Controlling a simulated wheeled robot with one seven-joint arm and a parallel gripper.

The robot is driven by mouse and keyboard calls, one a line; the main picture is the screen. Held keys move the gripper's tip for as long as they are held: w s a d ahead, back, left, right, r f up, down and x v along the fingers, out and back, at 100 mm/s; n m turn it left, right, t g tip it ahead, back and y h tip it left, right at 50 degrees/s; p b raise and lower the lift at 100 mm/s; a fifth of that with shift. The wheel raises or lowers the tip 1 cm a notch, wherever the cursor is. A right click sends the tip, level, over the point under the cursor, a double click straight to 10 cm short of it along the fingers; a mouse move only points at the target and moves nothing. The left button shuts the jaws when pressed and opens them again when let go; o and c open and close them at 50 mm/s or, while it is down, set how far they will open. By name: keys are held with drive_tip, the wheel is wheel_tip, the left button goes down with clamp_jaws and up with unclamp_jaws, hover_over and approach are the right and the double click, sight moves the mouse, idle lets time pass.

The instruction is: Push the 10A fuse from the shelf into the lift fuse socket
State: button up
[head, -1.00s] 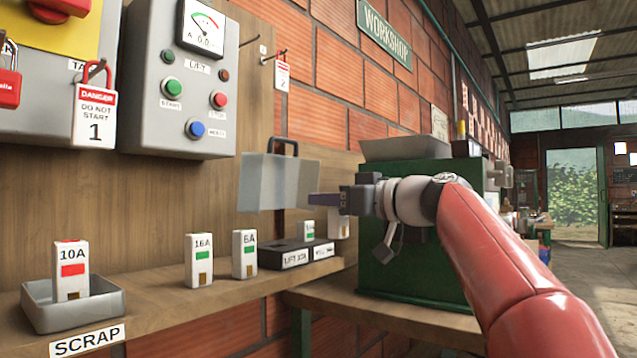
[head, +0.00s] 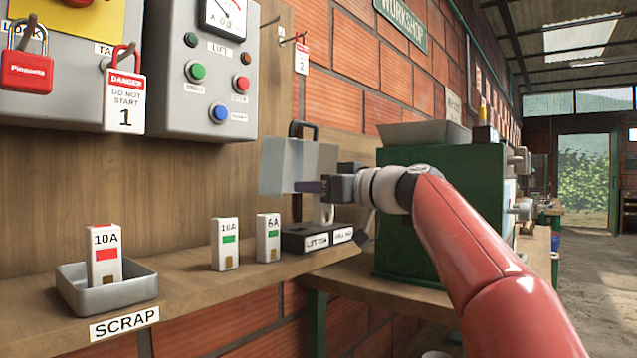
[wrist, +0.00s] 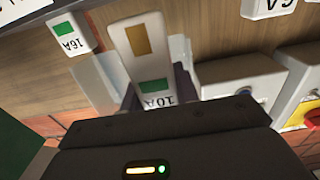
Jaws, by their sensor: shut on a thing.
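My gripper (head: 312,187) is at mid-picture in the head view, above the dark fuse socket block (head: 291,243). In the wrist view a white 10A fuse (wrist: 145,52) with a green mark and a brass-coloured patch sits between the fingers, and my gripper is shut on it. The block stands on the shelf with white labels; the left one (head: 317,241) reads LIFT. A white piece (head: 323,213) shows between gripper and block; I cannot tell if it is the held fuse or a seated one. The socket openings are hidden.
The 16A fuse (head: 225,248) and 6A fuse (head: 268,240) stand on the shelf (head: 190,290). A red-marked 10A fuse (head: 104,258) is in the scrap tray (head: 80,300). A green machine (head: 425,205) stands right.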

sight(291, 228)
drive_tip(key=p+x, duration=0.1)
drive_tip(key=x, duration=0.1)
drive_tip(key=shift+w+a, duration=0.2)
drive_tip(key=shift+w, duration=0.1)
drive_tip(key=shift+p+x, duration=0.45)
drive_tip(key=shift+x, duration=1.3)
drive_tip(key=shift+s+a+f, duration=0.15)
drive_tip(key=shift+f, duration=0.1)
drive_tip(key=shift+f+b, duration=0.25)
drive_tip(key=shift+b, duration=0.05)
drive_tip(key=shift+f+b, duration=2.1)
drive_tip(key=shift+b, duration=0.55)
idle(1.2)
idle(0.3)
drive_tip(key=o, duration=1.1)
